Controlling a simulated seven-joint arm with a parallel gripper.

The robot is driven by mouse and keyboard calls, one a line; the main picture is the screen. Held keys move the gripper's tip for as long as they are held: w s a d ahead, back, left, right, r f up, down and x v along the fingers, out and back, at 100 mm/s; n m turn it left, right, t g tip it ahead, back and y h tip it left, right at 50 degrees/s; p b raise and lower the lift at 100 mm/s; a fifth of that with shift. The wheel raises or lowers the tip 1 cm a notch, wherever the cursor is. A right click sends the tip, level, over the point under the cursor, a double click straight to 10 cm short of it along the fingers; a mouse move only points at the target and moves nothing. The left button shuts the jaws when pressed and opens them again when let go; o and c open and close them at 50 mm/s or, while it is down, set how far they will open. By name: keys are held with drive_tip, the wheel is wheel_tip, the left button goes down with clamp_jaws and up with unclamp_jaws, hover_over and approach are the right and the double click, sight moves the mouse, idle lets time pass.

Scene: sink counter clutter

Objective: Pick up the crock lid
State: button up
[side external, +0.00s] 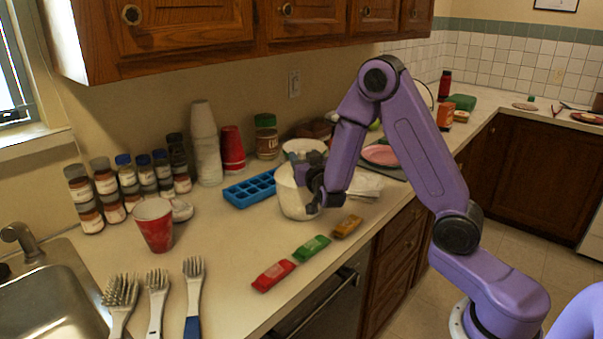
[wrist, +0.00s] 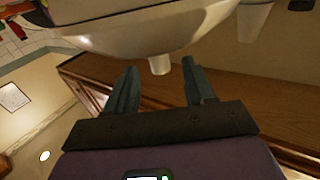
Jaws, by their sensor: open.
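The crock lid (wrist: 150,38) looks like a white, rounded piece with a short knob (wrist: 159,65) in the wrist view. My gripper (wrist: 160,66) is open, with one finger on each side of the knob and gaps showing between them. In the side external view a white rounded piece (side external: 290,198) stands on the counter, and my gripper (side external: 309,190) is at its right side, covering part of it. I cannot tell there whether the lid is apart from a crock.
A blue ice tray (side external: 250,190) lies to the left on the counter (side external: 225,250). A red cup (side external: 154,226), several bottles and brushes stand or lie farther left. Wall cabinets (side external: 190,25) hang above.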

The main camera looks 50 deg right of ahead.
sight(303, 154)
drive_tip(key=shift+x, duration=1.7)
clamp_jaws()
drive_tip(key=shift+r, duration=0.1)
